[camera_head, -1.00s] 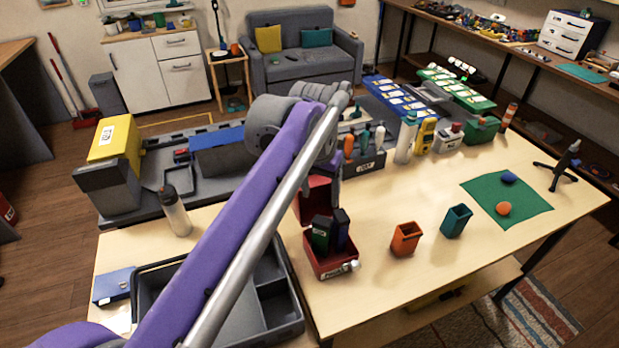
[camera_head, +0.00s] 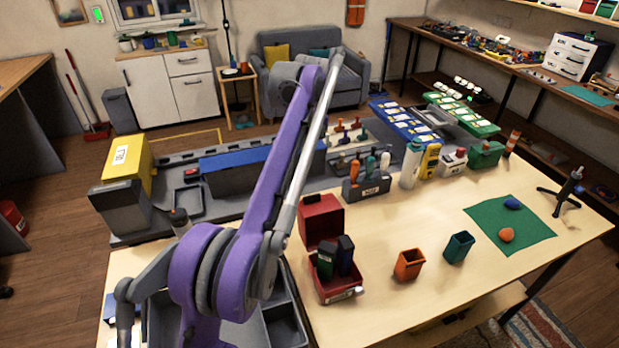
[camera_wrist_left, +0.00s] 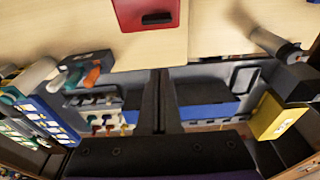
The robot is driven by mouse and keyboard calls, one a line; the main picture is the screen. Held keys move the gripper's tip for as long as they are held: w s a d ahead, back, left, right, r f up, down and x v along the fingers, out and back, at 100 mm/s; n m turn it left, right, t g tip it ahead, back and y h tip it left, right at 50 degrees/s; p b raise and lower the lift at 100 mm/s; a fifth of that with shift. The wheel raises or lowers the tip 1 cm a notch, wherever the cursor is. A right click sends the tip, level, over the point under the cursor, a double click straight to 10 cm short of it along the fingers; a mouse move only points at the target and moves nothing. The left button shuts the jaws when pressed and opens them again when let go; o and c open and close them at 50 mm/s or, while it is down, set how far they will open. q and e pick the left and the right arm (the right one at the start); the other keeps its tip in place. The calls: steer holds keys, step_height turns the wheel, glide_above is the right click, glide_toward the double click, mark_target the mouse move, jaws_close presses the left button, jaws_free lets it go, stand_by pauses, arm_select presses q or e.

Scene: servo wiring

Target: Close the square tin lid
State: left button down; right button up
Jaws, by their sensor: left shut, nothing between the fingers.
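The square red tin (camera_head: 336,286) stands on the light wooden table with its lid (camera_head: 321,220) open and raised at the back. A green-black box (camera_head: 326,260) and a blue-black box (camera_head: 346,254) stand inside it and rise above the rim. In the left wrist view a red panel with a dark handle, apparently the lid (camera_wrist_left: 140,12), shows at the top edge. My left gripper (camera_wrist_left: 161,73) is shut and empty, apart from the red panel. In the head view my arm's purple and silver links pass left of the tin; the fingers cannot be made out. My right gripper is not in view.
An orange cup (camera_head: 409,265) and a teal cup (camera_head: 459,247) stand right of the tin. A tool holder (camera_head: 367,187) and a white bottle (camera_head: 410,165) stand behind. A grey divided tray (camera_head: 285,325) lies left of the tin. The table between cups and green mat (camera_head: 490,226) is clear.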

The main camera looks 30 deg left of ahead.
arm_select(q)
steer(key=shift+s+d+f+b, duration=0.2)
steer(key=shift+s+d+f, duration=0.1)
steer(key=shift+f, duration=1.2)
steer(key=shift+s+d+f+b, duration=0.25)
steer(key=shift+d+f, duration=0.05)
steer(key=shift+f, duration=1.25)
steer(key=shift+s+d+f+b, duration=0.2)
steer(key=shift+s+d+f, duration=0.1)
steer(key=shift+f, duration=1.2)
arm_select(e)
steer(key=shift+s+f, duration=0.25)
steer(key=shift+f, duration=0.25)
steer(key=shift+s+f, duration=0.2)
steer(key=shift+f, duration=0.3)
arm_select(q)
steer(key=shift+d, duration=0.1)
